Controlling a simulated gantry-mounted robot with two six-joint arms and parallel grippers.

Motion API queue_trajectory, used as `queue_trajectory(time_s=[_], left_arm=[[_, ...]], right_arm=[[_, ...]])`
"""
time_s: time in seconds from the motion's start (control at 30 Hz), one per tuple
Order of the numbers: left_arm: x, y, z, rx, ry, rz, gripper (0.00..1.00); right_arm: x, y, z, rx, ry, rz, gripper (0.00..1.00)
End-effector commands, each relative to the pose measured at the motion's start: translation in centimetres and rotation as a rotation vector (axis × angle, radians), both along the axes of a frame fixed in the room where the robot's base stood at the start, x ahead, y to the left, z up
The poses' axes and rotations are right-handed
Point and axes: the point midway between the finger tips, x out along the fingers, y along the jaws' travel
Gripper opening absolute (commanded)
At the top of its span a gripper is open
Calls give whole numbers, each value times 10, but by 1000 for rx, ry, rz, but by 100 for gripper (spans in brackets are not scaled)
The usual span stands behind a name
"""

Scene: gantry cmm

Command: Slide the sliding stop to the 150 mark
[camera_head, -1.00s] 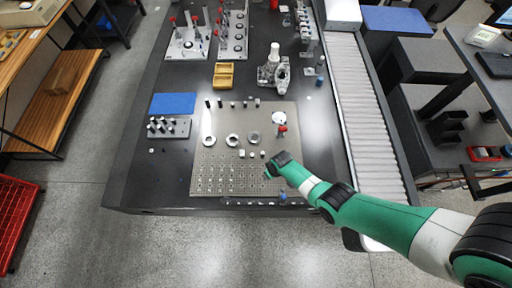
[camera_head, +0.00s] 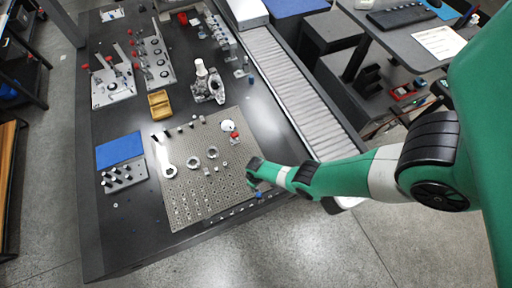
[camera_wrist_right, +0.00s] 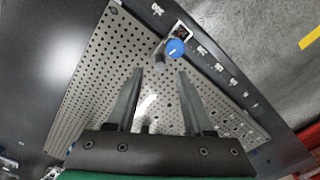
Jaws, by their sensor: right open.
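The sliding stop with its round blue knob (camera_wrist_right: 175,48) sits on the front edge strip of the table in the right wrist view. A grey rod-like part reaches from it toward the plate. The blue knob also shows small in the head view (camera_head: 258,194), close to my right gripper. My right gripper (camera_wrist_right: 160,73) is open and empty, with both fingers pointing toward the knob and apart from it. My left gripper is in neither current view.
A perforated metal plate (camera_head: 190,203) lies beside the strip, with rings and small pegs on it. A blue mat (camera_head: 120,149), a yellow tray (camera_head: 159,104) and a metal casting (camera_head: 207,86) stand farther back. A roller conveyor (camera_head: 293,88) runs along the right.

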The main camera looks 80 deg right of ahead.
Motion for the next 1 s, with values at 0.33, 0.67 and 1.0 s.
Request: queue_trajectory(time_s=[0.33, 0.67, 1.0], left_arm=[[0, 0, -41, 0, -1, 0, 62], [0, 0, -39, 0, -1, 0, 62], [0, 0, -39, 0, -1, 0, 62]], right_arm=[[1, 0, -46, 0, -1, 0, 52], [0, 0, -45, 0, -1, 0, 38], [0, 0, -45, 0, -1, 0, 0]])
